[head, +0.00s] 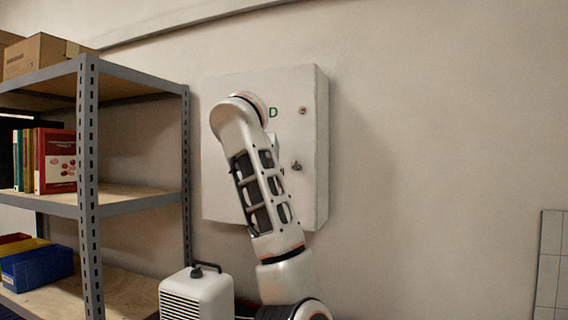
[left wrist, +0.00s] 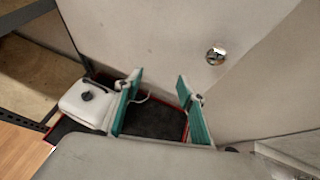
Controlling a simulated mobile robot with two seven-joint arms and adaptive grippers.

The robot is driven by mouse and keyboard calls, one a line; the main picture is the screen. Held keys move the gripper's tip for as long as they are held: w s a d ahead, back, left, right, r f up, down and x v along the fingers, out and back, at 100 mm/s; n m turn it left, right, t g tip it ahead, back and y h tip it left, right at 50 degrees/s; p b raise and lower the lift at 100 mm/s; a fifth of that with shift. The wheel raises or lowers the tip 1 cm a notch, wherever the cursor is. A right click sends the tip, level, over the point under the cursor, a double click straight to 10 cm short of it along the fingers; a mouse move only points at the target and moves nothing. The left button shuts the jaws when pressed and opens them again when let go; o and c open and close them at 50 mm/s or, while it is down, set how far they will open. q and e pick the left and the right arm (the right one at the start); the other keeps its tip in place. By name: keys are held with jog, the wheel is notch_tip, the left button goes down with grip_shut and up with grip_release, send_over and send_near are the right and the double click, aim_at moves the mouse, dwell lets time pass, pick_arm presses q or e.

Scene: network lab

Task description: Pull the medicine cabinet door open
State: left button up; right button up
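The white medicine cabinet (head: 310,190) hangs on the wall in the head view. My arm hides much of its front, and a green letter D shows beside the arm. A small metal lock or knob (head: 297,166) sits on the front towards the right edge. A round metal fitting (left wrist: 215,56) shows on a pale surface in the left wrist view. My left gripper (left wrist: 158,82) has two teal fingers spread apart, with nothing clearly between them. A thin pale curved piece shows by its left finger; I cannot tell what it is. My right gripper is not in view.
A grey metal shelf (head: 88,180) with books, bins and boxes stands left of the cabinet. A white heater-like box (head: 196,294) stands below; it also shows in the left wrist view (left wrist: 88,102). The wall right of the cabinet is clear.

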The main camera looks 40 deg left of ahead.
aim_at(295, 163)
pick_arm(q)
jog(key=d+r+m+t+h, duration=0.1)
jog(key=d+r+t+h, duration=0.3)
jog(key=r, duration=0.3)
jog(key=shift+g, duration=0.7)
jog(key=x, duration=0.4)
jog(key=d+p+x, duration=0.1)
jog(key=x, duration=0.2)
jog(key=shift+w+d+f, duration=0.1)
jog(key=shift+w, duration=0.05)
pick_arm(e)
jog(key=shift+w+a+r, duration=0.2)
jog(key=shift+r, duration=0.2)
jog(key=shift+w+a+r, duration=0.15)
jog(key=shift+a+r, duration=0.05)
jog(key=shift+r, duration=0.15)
pick_arm(q)
grip_shut()
